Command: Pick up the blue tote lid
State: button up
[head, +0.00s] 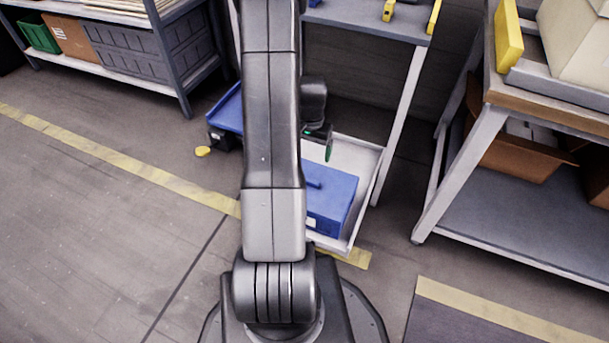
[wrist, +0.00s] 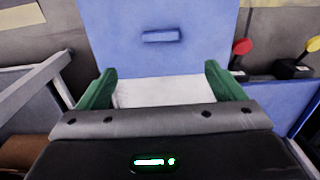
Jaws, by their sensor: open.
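The blue tote lid (head: 338,190) tops a blue tote on a low white tray shelf, right of my arm in the head view. In the wrist view the lid (wrist: 120,50) fills the upper middle, with a small raised blue handle (wrist: 160,37) on it. My gripper (wrist: 160,84) is open and empty, its green fingers spread apart below the handle in that picture. In the head view my gripper (head: 326,145) hangs near the far edge of the tote. My arm hides the tote's left part.
The white tray shelf (head: 372,160) has a raised rim and pale uprights. A blue bin (head: 227,108) is left of my arm. A workbench (head: 455,150) stands at right. The left floor is clear.

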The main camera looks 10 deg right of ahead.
aim_at(310, 180)
notch_tip(310, 180, down, 14)
jog(key=b, duration=0.5)
jog(key=shift+w, duration=0.1)
jog(key=c, duration=1.4)
jog(key=shift+o, duration=0.2)
notch_tip(310, 180, up, 10)
jog(key=p, duration=0.3)
jog(key=shift+p, duration=0.3)
